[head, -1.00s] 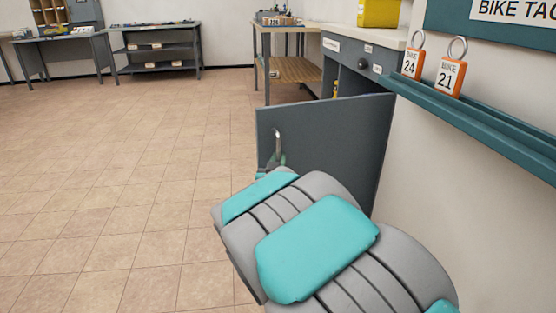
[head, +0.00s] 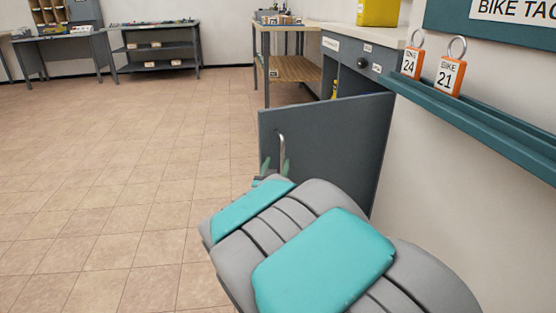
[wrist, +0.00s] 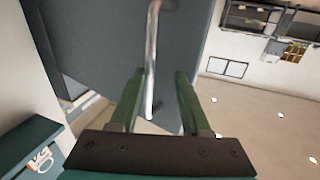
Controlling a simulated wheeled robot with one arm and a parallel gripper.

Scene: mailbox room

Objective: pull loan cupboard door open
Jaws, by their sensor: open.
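The grey loan cupboard door (head: 335,145) stands swung out from the cupboard, its face toward me. Its silver bar handle (head: 282,150) is upright near the door's left edge. My gripper (head: 275,168) is at the handle's lower part, with its two green fingers apart. The door (wrist: 100,40) also shows there behind the fingers. My arm hides the door's lower part in the head view.
The cupboard's drawer front (head: 350,58) and a yellow box (head: 378,12) are behind the door. A teal ledge (head: 470,115) with orange bike tags (head: 450,76) runs along the right wall. Tiled floor (head: 130,190) is clear on the left; benches (head: 155,45) stand far back.

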